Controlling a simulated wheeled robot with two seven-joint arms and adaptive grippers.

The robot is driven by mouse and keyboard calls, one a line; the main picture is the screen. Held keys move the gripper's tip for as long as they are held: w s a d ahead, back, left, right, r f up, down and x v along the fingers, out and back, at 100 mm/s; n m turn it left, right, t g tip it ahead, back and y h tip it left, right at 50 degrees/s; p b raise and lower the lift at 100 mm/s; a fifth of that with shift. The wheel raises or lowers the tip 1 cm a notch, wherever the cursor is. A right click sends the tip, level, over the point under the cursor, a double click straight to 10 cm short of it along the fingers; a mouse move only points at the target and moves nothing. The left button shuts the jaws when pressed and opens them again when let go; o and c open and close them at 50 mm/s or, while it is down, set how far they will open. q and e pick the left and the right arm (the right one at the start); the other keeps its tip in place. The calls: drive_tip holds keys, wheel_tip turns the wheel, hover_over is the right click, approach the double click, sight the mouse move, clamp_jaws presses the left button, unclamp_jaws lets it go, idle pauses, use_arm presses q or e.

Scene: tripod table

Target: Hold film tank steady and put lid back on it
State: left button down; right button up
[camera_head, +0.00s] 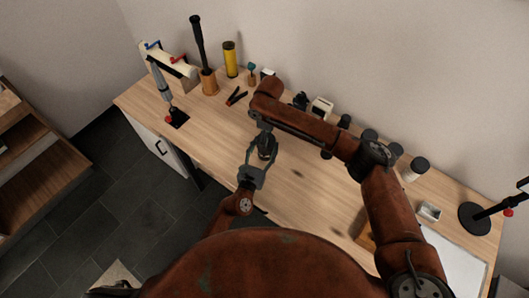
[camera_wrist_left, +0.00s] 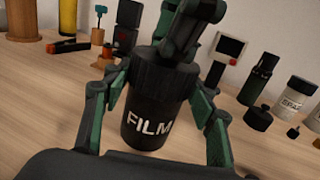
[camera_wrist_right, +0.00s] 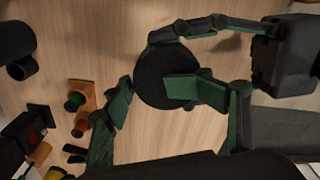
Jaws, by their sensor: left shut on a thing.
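The black film tank (camera_wrist_left: 145,128), marked FILM, stands upright on the wooden table in the left wrist view. My left gripper (camera_head: 263,158) is shut around its sides. A wide black lid (camera_wrist_left: 160,76) appears to sit level on top of the tank; the seam between them is not clear. From above, in the right wrist view, the lid (camera_wrist_right: 157,78) is a dark disc that hides the tank. My right gripper (camera_wrist_left: 182,45) is directly above the lid, pointing down. Its fingers look spread, with a slim gap between one finger and the lid's edge.
Black bottles and a white-bodied jar (camera_head: 414,170) stand along the back right. A yellow cylinder (camera_head: 230,60), a wooden holder (camera_head: 208,82) and red-black pliers (camera_head: 236,96) are at the back left. A black lamp base (camera_head: 474,218) is at the far right.

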use_arm(q)
drive_tip(key=shift+a+f, duration=0.1)
drive_tip(key=shift+f, duration=0.2)
use_arm(e)
drive_tip(key=shift+d+r, duration=0.1)
drive_tip(key=shift+r, duration=2.1)
drive_tip(key=o, duration=0.4)
drive_tip(key=r, duration=0.2)
drive_tip(key=shift+s+r, duration=0.25)
drive_tip(key=shift+r, duration=0.15)
drive_tip(key=shift+o, duration=0.2)
drive_tip(key=shift+s+r, duration=0.3)
drive_tip(key=shift+r, duration=0.05)
drive_tip(key=shift+f, duration=0.1)
drive_tip(key=shift+f, duration=3.95)
